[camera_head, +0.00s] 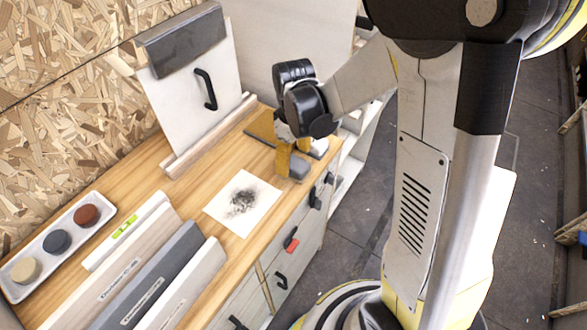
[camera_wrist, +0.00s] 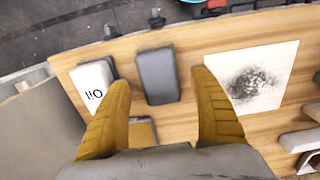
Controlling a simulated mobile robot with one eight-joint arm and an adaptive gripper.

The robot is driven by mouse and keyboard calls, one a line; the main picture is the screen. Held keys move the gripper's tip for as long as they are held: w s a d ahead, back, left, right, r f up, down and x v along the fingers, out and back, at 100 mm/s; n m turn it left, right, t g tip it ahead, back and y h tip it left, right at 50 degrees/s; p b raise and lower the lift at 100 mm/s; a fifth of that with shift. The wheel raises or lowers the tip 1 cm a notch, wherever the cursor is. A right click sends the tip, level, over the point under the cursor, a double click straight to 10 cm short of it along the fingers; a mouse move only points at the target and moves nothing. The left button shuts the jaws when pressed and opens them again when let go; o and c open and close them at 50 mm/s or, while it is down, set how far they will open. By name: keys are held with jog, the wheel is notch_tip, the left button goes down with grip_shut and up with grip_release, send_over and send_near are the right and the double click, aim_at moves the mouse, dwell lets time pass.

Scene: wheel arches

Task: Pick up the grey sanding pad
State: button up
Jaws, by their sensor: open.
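The grey sanding pad (camera_wrist: 157,75) is a dark grey block with rounded corners, lying flat on the wooden worktop. In the wrist view it shows between and slightly beyond the two yellow fingertips. In the head view the pad (camera_head: 297,169) lies near the front edge of the worktop, partly hidden by a finger. My gripper (camera_wrist: 162,82) is open and empty, pointing down above the worktop with a finger on either side of the pad in view. It also shows in the head view (camera_head: 292,160). The height gap to the pad is hard to tell.
A white block with dark lettering (camera_wrist: 90,86) lies close left of the pad in the wrist view. White paper with a black smudge (camera_head: 242,202) lies nearby. Long labelled boards (camera_head: 150,280) and a tray with round pieces (camera_head: 58,240) occupy the worktop's left part.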

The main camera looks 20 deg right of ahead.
notch_tip(320, 180, down, 2)
jog(key=shift+f, duration=0.1)
jog(key=shift+c, duration=0.2)
jog(key=c, duration=1.2)
jog(key=shift+c, duration=0.2)
jog(key=shift+r, duration=0.2)
jog(key=shift+r, duration=0.6)
notch_tip(320, 180, up, 3)
jog(key=shift+r+p, duration=0.1)
jog(key=shift+p, duration=0.85)
jog(key=s+d+r+p, duration=0.3)
jog(key=s+d+r, duration=0.3)
jog(key=d, duration=0.3)
jog(key=shift+s+d+r, duration=0.25)
jog(key=shift+s, duration=0.1)
